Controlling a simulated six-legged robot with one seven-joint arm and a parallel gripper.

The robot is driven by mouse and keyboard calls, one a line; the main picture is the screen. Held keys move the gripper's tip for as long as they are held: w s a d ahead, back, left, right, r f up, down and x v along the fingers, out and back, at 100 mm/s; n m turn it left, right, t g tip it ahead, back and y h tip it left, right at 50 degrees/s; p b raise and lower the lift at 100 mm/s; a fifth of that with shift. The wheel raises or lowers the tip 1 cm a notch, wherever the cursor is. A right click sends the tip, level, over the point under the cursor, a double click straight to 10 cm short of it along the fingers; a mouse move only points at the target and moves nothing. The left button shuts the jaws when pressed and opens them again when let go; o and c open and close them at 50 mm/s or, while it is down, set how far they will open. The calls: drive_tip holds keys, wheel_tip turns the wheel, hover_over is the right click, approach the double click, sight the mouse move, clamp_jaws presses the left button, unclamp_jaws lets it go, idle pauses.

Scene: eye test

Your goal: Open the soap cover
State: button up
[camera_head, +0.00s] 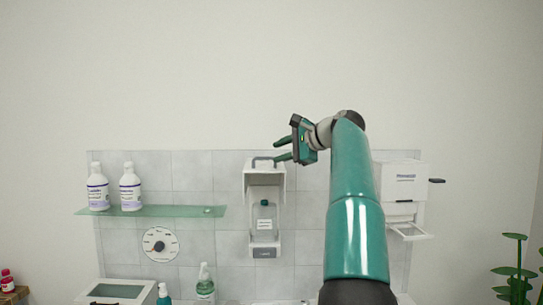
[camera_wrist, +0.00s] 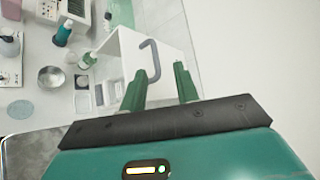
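The soap dispenser (camera_head: 281,200) is a white wall unit at the middle of the tiled panel. Its white box-like cover (camera_head: 265,179) has a grey handle (camera_head: 262,158) on top. A clear bottle with a teal cap (camera_head: 264,214) stands inside the open-fronted unit. In the wrist view the cover (camera_wrist: 122,55) and the curved handle (camera_wrist: 155,60) lie just beyond my fingers. My gripper (camera_head: 278,150) is at the upper right of the handle, fingers pointing left. In the wrist view my gripper (camera_wrist: 160,72) is open, with the handle between or just past its fingertips. Contact cannot be told.
A glass shelf (camera_head: 165,211) with two white bottles (camera_head: 130,187) is on the left, above a round dial (camera_head: 160,244). A white dispenser with a dark side knob (camera_head: 405,182) is to the right, behind my arm. Pump bottles (camera_head: 205,284) stand below. The wall above is clear.

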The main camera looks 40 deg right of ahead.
drive_tip(key=v, duration=0.8)
drive_tip(key=shift+s, duration=0.4)
drive_tip(key=shift+r, duration=0.1)
drive_tip(key=a+f+n+g, duration=0.25)
drive_tip(key=a+f, duration=0.25)
drive_tip(key=a, duration=0.4)
drive_tip(key=w+a+f+n+g, duration=0.1)
drive_tip(key=a+f+n, duration=0.3)
drive_tip(key=a, duration=0.6)
drive_tip(key=a+f+n+g, duration=0.2)
drive_tip(key=a+f, duration=0.4)
drive_tip(key=a, duration=0.3)
drive_tip(key=s+a+f+n+g+h, duration=0.1)
drive_tip(key=s+a+f+n, duration=0.5)
drive_tip(key=s+f, duration=0.3)
drive_tip(key=s+a+f+n+g+h, duration=0.1)
drive_tip(key=s+a+f+n, duration=0.5)
drive_tip(key=f, duration=1)
drive_tip(key=s+a, duration=0.3)
drive_tip(key=shift+g, duration=0.35)
